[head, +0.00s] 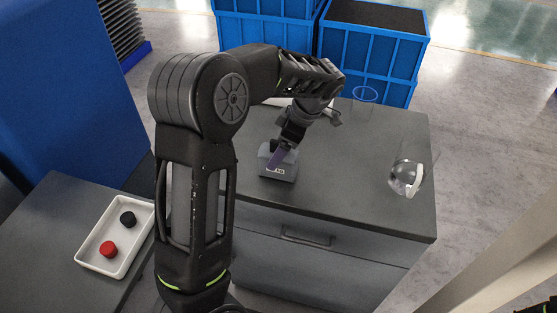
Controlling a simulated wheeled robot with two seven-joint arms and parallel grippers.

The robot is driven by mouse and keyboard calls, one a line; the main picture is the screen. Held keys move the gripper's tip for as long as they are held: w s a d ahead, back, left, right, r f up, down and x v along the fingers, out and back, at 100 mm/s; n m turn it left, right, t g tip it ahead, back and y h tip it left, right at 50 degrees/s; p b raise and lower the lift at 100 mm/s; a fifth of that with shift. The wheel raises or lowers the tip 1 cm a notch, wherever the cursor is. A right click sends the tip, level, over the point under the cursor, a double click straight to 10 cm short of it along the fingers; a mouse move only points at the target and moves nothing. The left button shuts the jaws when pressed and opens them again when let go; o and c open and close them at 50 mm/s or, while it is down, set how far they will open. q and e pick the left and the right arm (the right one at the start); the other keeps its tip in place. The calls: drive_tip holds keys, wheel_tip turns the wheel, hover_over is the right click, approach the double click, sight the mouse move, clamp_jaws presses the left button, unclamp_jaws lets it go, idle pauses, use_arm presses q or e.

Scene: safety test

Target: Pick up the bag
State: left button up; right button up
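No thing is plainly a bag. A small grey, box-like item (284,174) with a white label on its front stands on the dark grey cabinet top (345,185). My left arm arches over the cabinet from the left. My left gripper (281,150) points down at the grey item, and its tips meet or overlap it in the head view. A purple strip (277,158) shows at the tips; I cannot tell whether it belongs to the item or is a separate thing. The finger opening is too small and dark to judge. My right gripper is not in view.
A clear glass vessel (400,180) stands at the cabinet's right, and a clear round rim (365,94) shows near the back edge. A white tray (88,254) at left holds a red cap (108,249) and a black cap (128,219). Blue crates (372,55) stand behind.

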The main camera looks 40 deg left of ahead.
use_arm(q)
drive_tip(key=shift+p+x, duration=0.35)
drive_tip(key=shift+x, duration=1.55)
drive_tip(key=shift+c, duration=0.2)
clamp_jaws()
